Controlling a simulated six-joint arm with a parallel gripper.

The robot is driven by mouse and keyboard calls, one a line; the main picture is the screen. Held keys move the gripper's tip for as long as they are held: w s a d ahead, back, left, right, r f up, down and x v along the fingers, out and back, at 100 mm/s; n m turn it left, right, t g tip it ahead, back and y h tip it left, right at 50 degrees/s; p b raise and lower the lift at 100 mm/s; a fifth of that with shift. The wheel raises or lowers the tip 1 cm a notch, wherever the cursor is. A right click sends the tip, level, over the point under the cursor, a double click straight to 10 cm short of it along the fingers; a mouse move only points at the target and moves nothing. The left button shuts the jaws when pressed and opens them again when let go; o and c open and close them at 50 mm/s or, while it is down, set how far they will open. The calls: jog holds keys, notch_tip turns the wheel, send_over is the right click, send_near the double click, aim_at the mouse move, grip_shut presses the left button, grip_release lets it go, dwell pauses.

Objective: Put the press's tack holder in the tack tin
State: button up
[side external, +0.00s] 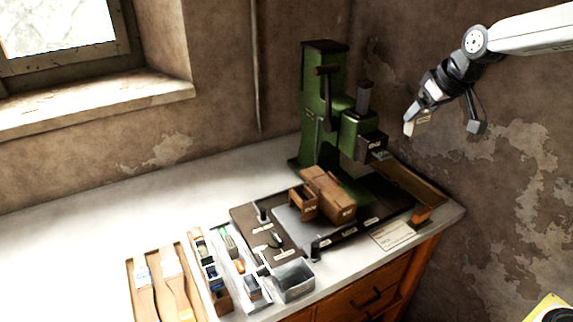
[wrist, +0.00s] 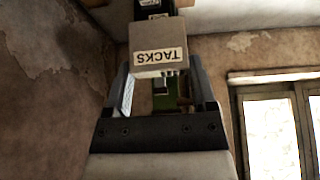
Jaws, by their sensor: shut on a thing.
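The tack holder (wrist: 157,57) is a pale block with a TACKS label, upside down in the wrist view. Small pins show at its lower edge. It sits between the two fingers of my gripper (side external: 416,122), which is shut on it. In the side view, my gripper is raised in the air to the right of the green press (side external: 322,100), near the wall. The holder shows there only as a small pale piece (side external: 425,117). A grey open-topped tin (side external: 294,280) stands at the bench's front edge; I cannot read its label, so cannot tell if it is the tack tin.
A cardboard-brown box (side external: 328,195) lies on the press's dark base. A wooden tray (side external: 133,290) with brushes and narrow divided bins stand at the front left. A long wooden trough (side external: 410,183) slopes right of the press. The bench (side external: 80,235) is clear at the back left.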

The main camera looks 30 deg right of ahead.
jog(key=a+f, duration=0.5)
jog(key=f, duration=0.5)
jog(key=a+f, duration=0.4)
jog(key=f, duration=0.6)
jog(key=a+f, duration=0.4)
jog(key=a, duration=0.5)
jog(key=a+f, duration=0.5)
jog(key=a, duration=0.5)
jog(key=shift+w+a+f, duration=0.15)
jog(key=shift+w+a, duration=0.15)
jog(key=shift+f, duration=0.1)
jog(key=shift+f, duration=1.25)
jog(key=shift+f, duration=1.35)
